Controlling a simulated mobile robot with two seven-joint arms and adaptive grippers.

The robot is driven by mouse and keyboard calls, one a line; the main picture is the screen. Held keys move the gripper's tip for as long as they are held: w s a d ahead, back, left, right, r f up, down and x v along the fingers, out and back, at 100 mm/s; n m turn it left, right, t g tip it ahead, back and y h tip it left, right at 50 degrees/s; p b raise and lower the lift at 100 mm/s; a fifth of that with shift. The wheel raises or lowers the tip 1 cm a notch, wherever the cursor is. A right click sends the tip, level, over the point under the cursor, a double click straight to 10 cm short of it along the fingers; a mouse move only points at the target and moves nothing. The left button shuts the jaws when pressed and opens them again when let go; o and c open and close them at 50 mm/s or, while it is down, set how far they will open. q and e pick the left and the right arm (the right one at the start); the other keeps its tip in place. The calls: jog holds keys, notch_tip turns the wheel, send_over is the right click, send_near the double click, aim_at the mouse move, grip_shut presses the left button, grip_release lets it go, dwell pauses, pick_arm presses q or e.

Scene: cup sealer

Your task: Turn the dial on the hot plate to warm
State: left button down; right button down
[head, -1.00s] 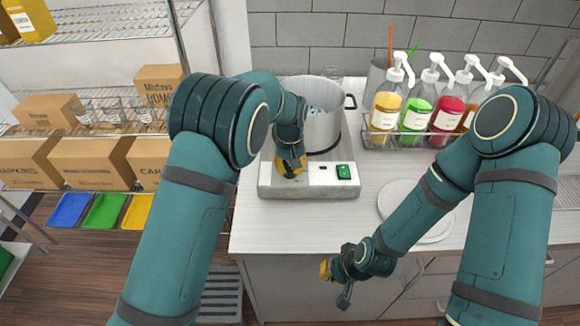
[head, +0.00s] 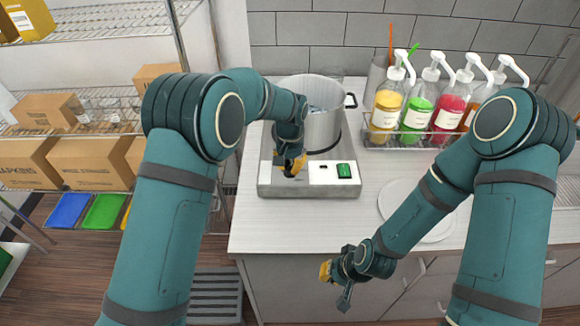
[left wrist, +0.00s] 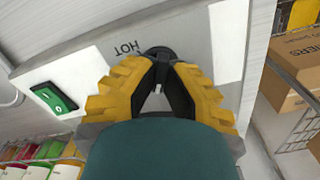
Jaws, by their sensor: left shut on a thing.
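The hot plate (head: 270,185) is a grey box with a white front panel on the counter, carrying a large metal pot (head: 322,128). Its dark round dial (left wrist: 160,52) shows in the left wrist view beside the printed word HOT; the pointer position and any WARM label are not visible. My left gripper (head: 291,170) is at the panel's left part and hides the dial in the head view. In the left wrist view its yellow-padded fingers (left wrist: 160,66) are closed together on the dial. My right gripper (head: 335,284) hangs in front of the counter, away from the hot plate.
A green rocker switch (head: 344,171) sits on the panel's right end. Pump bottles (head: 416,108) stand in a rack at the back right. A white plate (head: 440,230) lies on the right counter, partly behind my right arm. Boxed shelves (head: 90,165) stand at left.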

aim_at(290, 167)
pick_arm(q)
jog(key=m, duration=0.4)
jog(key=shift+f+m, duration=0.15)
jog(key=shift+m, duration=2.05)
jog(key=c, duration=1)
grip_release()
jog(key=shift+c, duration=0.2)
notch_tip(290, 167, up, 12)
